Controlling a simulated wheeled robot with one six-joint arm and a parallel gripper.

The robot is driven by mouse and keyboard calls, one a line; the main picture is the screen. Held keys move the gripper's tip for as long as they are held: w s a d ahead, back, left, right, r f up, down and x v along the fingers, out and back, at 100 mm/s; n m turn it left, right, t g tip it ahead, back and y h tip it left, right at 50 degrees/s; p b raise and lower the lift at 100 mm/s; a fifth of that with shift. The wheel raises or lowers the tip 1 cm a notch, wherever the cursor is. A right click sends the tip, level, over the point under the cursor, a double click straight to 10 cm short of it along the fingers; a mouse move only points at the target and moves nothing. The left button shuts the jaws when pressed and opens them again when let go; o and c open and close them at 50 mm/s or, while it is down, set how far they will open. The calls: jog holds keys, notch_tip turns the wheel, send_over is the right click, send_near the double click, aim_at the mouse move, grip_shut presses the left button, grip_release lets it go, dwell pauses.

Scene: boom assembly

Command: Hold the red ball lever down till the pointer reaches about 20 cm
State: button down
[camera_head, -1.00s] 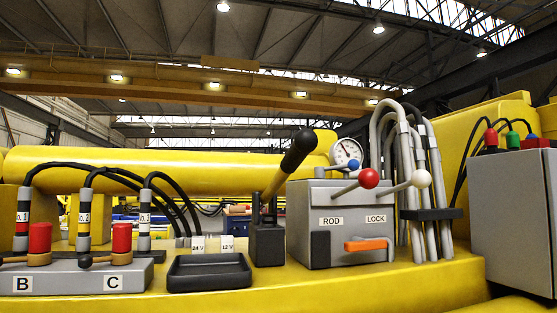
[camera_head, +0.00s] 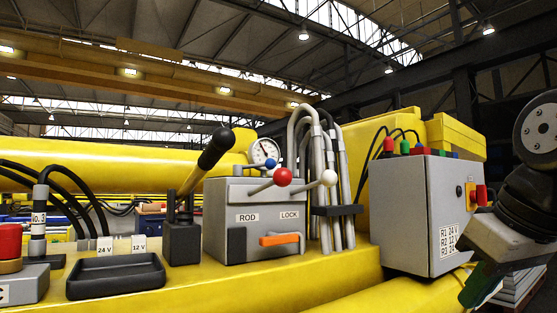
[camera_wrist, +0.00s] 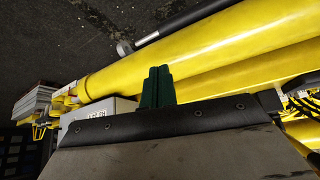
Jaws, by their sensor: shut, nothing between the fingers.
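The red ball lever (camera_head: 283,176) stands out from the front of the grey box marked ROD and LOCK (camera_head: 240,190). Its rod slopes up to the right. A white ball lever (camera_head: 329,177) is beside it. A round white dial (camera_head: 264,151) is behind the box; its reading is too small to tell. I see no 20 cm mark. My gripper (camera_head: 474,290) is at the lower right in the head view, well right of the lever and in front of the grey cabinet. In the wrist view its green fingers (camera_wrist: 156,86) are together and empty.
The grey cabinet (camera_head: 415,215) with coloured buttons stands between my gripper and the lever box. Grey hoses (camera_head: 325,190) rise right of the box. An orange handle (camera_head: 279,240) is on its front. A black-gripped lever (camera_head: 205,160) stands left. A black tray (camera_head: 115,275) is farther left.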

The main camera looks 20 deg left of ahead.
jog(key=w+a+r+n+y, duration=0.2)
jog(key=a+r+n+y, duration=0.1)
jog(key=a+r, duration=0.9)
jog(key=w+a+r+n+t+y, duration=0.1)
jog(key=a+r+n+y, duration=0.3)
jog(key=a+r, duration=0.8)
jog(key=shift+w+r+n+t, duration=0.3)
jog(key=shift+w+r+n, duration=0.2)
jog(key=shift+w+r, duration=0.2)
jog(key=shift+a, duration=0.1)
send_over(266, 184)
jog(key=s+d, duration=0.1)
jog(key=s, duration=0.2)
notch_tip(266, 184, down, 5)
jog(key=shift+s+d+f, duration=0.2)
jog(key=shift+d+f, duration=0.1)
jog(key=shift+d, duration=0.25)
jog(key=shift+s+d+f, duration=0.15)
jog(key=shift+d+f, duration=0.15)
jog(key=shift+d, duration=0.25)
jog(key=shift+d+f, duration=0.35)
jog(key=shift+f, duration=0.15)
